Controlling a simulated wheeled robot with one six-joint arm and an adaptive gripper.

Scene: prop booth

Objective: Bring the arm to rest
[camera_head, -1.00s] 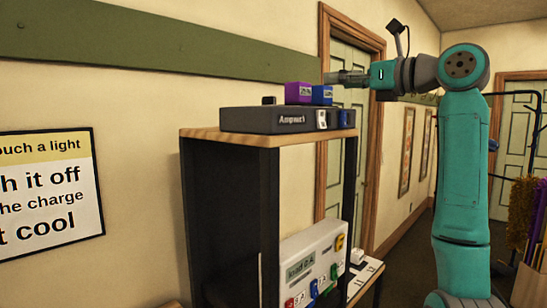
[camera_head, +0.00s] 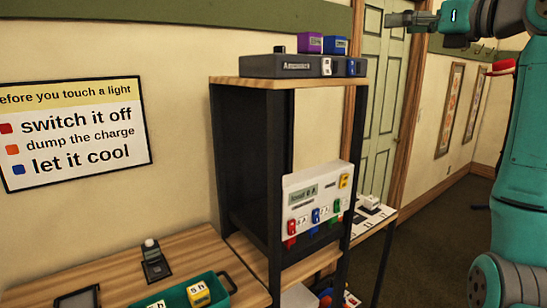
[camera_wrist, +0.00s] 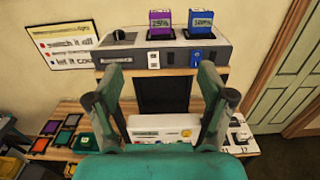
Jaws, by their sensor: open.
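My arm reaches in from the right in the head view. My gripper (camera_head: 400,19) is up at the top edge, to the right of the shelf unit and pointing left. In the wrist view my gripper (camera_wrist: 160,98) shows two fingers spread wide, with nothing held between them. Beyond the fingers, a purple block (camera_wrist: 160,22) and a blue block (camera_wrist: 202,20) sit on a dark grey console (camera_wrist: 120,60). In the head view the purple block (camera_head: 310,43) and blue block (camera_head: 335,46) stand apart from the gripper.
The shelf unit (camera_head: 240,150) holds the console on top and a white panel (camera_head: 315,205) lower down. A wooden bench (camera_head: 110,272) carries a green tray (camera_head: 180,296). A wall sign (camera_head: 75,135) hangs at left. A green door (camera_head: 385,110) stands behind the gripper.

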